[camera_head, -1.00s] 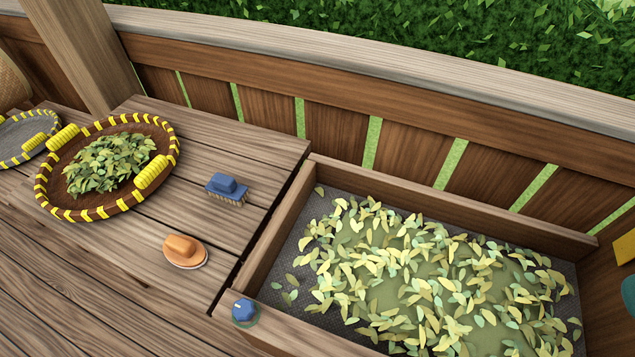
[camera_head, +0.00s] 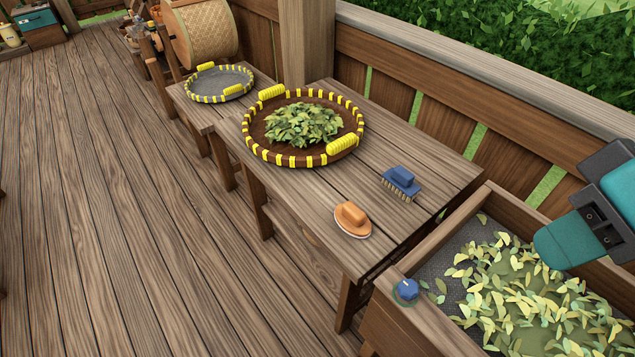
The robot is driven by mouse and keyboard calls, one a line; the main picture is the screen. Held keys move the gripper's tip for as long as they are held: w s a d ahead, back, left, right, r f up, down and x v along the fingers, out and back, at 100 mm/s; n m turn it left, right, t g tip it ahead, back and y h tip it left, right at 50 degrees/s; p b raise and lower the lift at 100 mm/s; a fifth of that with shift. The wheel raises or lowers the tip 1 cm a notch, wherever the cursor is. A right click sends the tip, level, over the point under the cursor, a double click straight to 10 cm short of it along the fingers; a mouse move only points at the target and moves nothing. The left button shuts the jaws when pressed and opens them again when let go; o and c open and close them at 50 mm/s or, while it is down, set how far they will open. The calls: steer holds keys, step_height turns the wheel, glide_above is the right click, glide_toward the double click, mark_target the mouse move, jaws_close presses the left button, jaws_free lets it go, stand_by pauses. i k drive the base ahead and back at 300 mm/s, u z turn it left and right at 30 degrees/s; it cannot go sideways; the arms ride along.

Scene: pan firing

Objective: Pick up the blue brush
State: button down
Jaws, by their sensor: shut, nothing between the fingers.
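The blue brush (camera_head: 401,182) lies bristles down on the wooden table (camera_head: 330,200), near its right end. It has a blue block handle and pale bristles. Nothing touches it. My gripper (camera_head: 560,243) is at the right edge, a teal and dark grey shape above the leaf-filled wooden box. Its fingers look closed and hold nothing. It is to the right of the brush and apart from it.
An orange-handled brush (camera_head: 352,219) lies on the table near the blue one. A round tray with yellow grips (camera_head: 256,150) holds green leaves. A grey tray (camera_head: 219,97) sits on a farther table. The wooden box (camera_head: 420,262) carries a blue knob (camera_head: 406,290). Open floor (camera_head: 130,220) lies at left.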

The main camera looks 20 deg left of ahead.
mark_target(400, 180)
steer(key=u, duration=0.3)
steer(key=k, duration=0.5)
steer(key=u, duration=1.75)
steer(key=i, duration=2.35)
steer(key=z, duration=3.2)
steer(key=i, duration=0.55)
